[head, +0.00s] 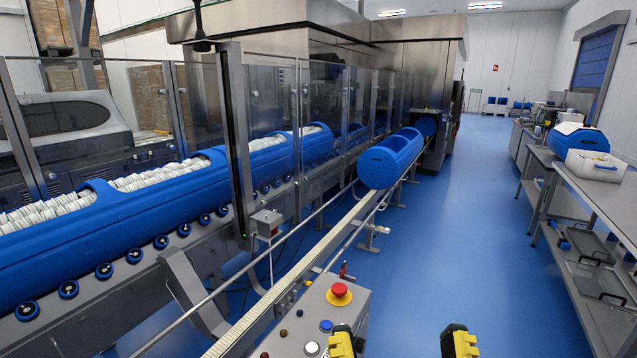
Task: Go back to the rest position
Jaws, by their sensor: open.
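My gripper (401,343) shows at the bottom edge of the head view. Its two yellow and black fingertips are wide apart, with only blue floor seen between them. It is open and empty. The left fingertip overlaps the right edge of a grey control box (318,313) in the picture; I cannot tell how far apart they are. The box has a red emergency button (339,293) on a yellow base. The rest of my arm is out of view.
A blue tub carrier (392,160) lies on a narrow conveyor (290,278) at centre. More carriers filled with white tubs (45,211) line the roller track behind glass panels at left. Steel tables (606,190) stand at right. The blue floor (465,230) between is clear.

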